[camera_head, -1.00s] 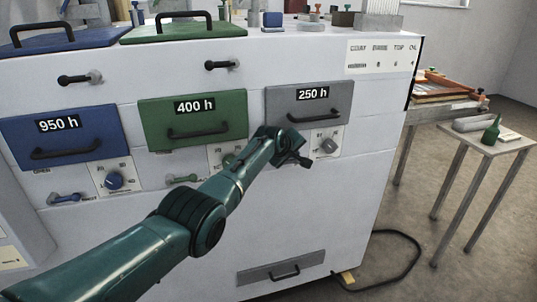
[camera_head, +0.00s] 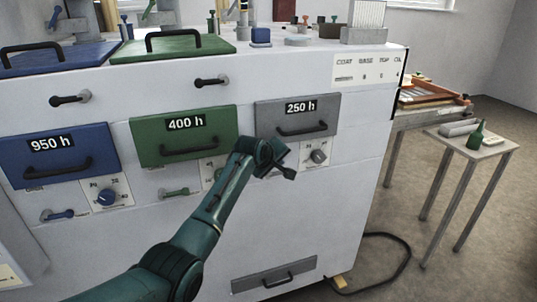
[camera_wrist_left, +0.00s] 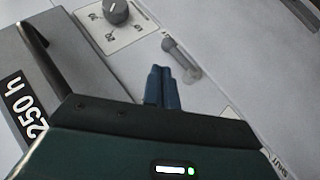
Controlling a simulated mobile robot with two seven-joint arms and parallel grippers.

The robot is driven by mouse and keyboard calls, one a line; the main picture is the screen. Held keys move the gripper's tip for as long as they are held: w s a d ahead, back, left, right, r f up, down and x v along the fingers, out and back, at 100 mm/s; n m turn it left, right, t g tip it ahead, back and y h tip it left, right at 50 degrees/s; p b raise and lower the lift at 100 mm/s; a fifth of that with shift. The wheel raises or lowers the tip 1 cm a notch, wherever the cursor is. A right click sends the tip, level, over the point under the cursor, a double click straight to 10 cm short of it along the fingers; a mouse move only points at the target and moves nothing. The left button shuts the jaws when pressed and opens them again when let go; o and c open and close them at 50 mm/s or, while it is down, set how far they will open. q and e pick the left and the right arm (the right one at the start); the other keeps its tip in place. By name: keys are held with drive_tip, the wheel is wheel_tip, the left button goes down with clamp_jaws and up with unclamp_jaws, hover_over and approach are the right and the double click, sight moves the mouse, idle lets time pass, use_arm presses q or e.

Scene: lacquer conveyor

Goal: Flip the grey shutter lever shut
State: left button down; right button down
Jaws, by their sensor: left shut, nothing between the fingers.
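The grey shutter lever (camera_wrist_left: 179,57) shows in the left wrist view as a short rod on the white machine face, just beyond my fingertips. One end of it points to the upper left, away from the word SHUT at the lower right. My left gripper (camera_wrist_left: 160,72) is shut and empty, its blue fingertips close beside the lever; I cannot tell whether they touch. In the head view my left gripper (camera_head: 288,172) is below the grey 250 h drawer (camera_head: 297,117), and my arm hides the lever.
A dial (camera_head: 318,157) sits right of my gripper; it also shows in the left wrist view (camera_wrist_left: 116,10). The green drawer (camera_head: 184,137) and blue drawer (camera_head: 58,155) stand out to the left. A small side table (camera_head: 488,148) stands right.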

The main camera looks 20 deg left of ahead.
use_arm(q)
drive_tip(key=v, duration=0.7)
drive_tip(key=shift+s, duration=0.15)
